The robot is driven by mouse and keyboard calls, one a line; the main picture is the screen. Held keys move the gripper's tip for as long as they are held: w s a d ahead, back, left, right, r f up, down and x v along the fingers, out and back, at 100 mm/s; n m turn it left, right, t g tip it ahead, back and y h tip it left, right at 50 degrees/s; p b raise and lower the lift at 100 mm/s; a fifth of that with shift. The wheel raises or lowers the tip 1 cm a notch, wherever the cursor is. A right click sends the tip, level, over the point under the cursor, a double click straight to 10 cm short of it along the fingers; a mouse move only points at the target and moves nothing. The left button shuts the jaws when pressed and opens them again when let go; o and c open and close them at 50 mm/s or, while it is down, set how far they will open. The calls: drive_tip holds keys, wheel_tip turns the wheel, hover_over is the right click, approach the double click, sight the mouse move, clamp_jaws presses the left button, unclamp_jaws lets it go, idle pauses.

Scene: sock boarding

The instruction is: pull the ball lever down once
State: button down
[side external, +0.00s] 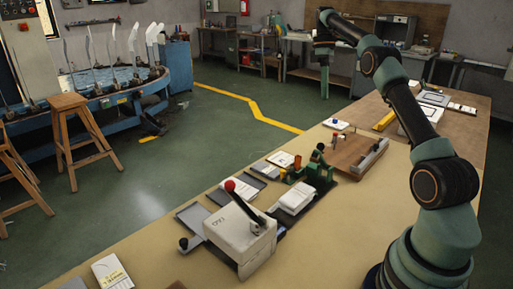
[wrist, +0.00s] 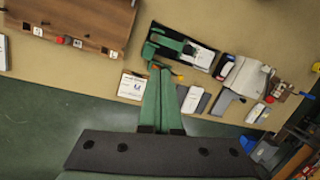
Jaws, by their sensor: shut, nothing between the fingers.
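A red ball (side external: 230,186) tops a lever on a pale grey boxy machine (side external: 238,228) at the front of the tan table. The lever appears raised. A dark ball (side external: 183,243) sticks out at the machine's left side. The machine also shows at the right in the wrist view (wrist: 243,78), where its lever is too small to make out surely. My gripper (wrist: 160,72) points at the table edge, with its green fingers together and empty. In the side view my gripper (side external: 324,88) hangs high, far behind the machine and apart from it.
A green device (side external: 318,172) and white stacks (side external: 297,198) stand behind the machine. Farther back is a wooden board (side external: 356,152) with small knobs. Dark trays (side external: 192,216) lie beside the machine. Bare table is free at the front right.

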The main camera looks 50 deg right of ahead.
drive_tip(key=shift+f, duration=0.1)
idle(0.3)
approach(322, 158)
drive_tip(key=shift+w+d+f, duration=0.15)
drive_tip(key=shift+d+f, duration=0.2)
drive_tip(key=shift+f, duration=0.4)
drive_tip(key=shift+w+d+f, duration=0.15)
drive_tip(key=shift+d+f, duration=0.2)
drive_tip(key=shift+f, duration=0.4)
drive_tip(key=shift+a, duration=0.15)
